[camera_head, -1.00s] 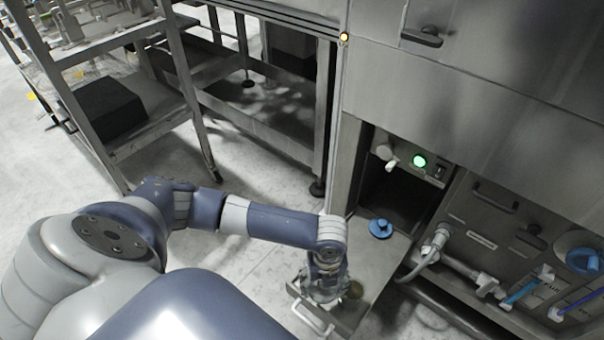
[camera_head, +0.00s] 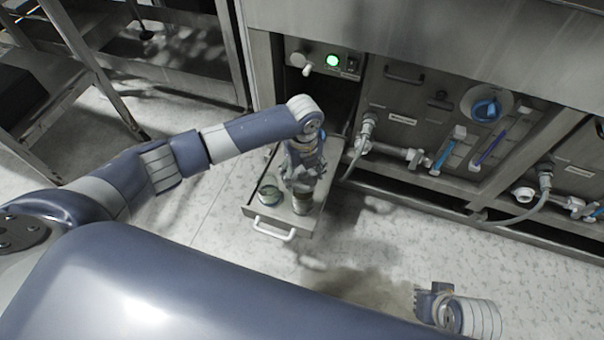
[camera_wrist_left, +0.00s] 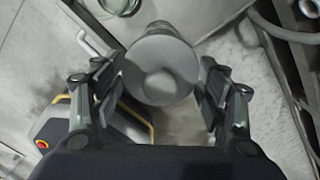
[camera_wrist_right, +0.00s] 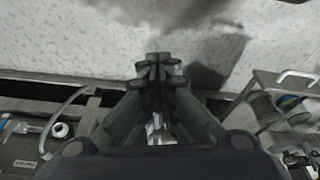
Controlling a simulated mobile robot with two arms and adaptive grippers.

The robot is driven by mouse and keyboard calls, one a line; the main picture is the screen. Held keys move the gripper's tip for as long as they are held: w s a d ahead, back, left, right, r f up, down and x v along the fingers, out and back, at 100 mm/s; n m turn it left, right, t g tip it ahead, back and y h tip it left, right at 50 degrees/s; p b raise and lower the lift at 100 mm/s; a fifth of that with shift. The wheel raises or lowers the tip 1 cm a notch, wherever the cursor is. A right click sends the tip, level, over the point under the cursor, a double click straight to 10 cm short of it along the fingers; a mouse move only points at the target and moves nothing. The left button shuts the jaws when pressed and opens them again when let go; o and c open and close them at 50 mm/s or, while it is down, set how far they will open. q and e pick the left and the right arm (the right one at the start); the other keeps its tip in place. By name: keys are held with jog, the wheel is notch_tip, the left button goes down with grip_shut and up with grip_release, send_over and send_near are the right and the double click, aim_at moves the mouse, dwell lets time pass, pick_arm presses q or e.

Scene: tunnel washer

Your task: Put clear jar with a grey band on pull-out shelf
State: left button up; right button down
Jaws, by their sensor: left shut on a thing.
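The pull-out shelf (camera_head: 313,222) sticks out from the machine's lower bay, with a white handle on its front edge. My left gripper (camera_head: 302,182) is over the shelf, shut on a jar (camera_head: 302,203). The left wrist view shows the held jar's round grey top (camera_wrist_left: 160,72) between the fingers. Its grey band cannot be made out clearly. The held jar is upright at the shelf's front right; whether it touches the shelf is unclear. My right gripper (camera_head: 432,297) is away to the right, over the floor. Its fingers (camera_wrist_right: 160,62) are together and empty.
Another jar with a greenish top (camera_head: 269,194) stands on the shelf, left of the held jar. A hose (camera_head: 358,150) hangs close to the shelf's right side.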

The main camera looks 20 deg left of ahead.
aim_at(303, 181)
pick_arm(q)
jog(key=shift+f+b, duration=0.6)
jog(key=shift+f, duration=0.05)
jog(key=shift+f+b, duration=1.1)
jog(key=shift+b, duration=0.2)
jog(key=shift+f, duration=0.5)
jog(key=shift+f+b, duration=0.45)
jog(key=shift+f, duration=0.15)
pick_arm(e)
jog(key=w+a+r+t+y, duration=0.1)
jog(key=w+a+r+t, duration=0.1)
jog(key=w+r+t, duration=0.2)
jog(key=shift+w+a+r+t, duration=0.2)
jog(key=shift+w+r+t, duration=0.2)
jog(key=shift+w+r, duration=0.85)
jog(key=shift+w+f, duration=0.4)
pick_arm(q)
jog(key=shift+p, duration=0.3)
pick_arm(e)
jog(key=shift+s+d+f+g, duration=0.25)
jog(key=shift+s+f+g, duration=0.05)
jog(key=shift+s, duration=0.3)
jog(key=shift+s+d+f+g, duration=0.2)
jog(key=shift+s+f+g, duration=0.1)
jog(key=shift+s, duration=0.3)
jog(key=shift+s, duration=0.25)
jog(key=shift+s+d+f+g, duration=0.25)
jog(key=shift+s+f+g, duration=0.05)
jog(key=shift+s+g, duration=0.25)
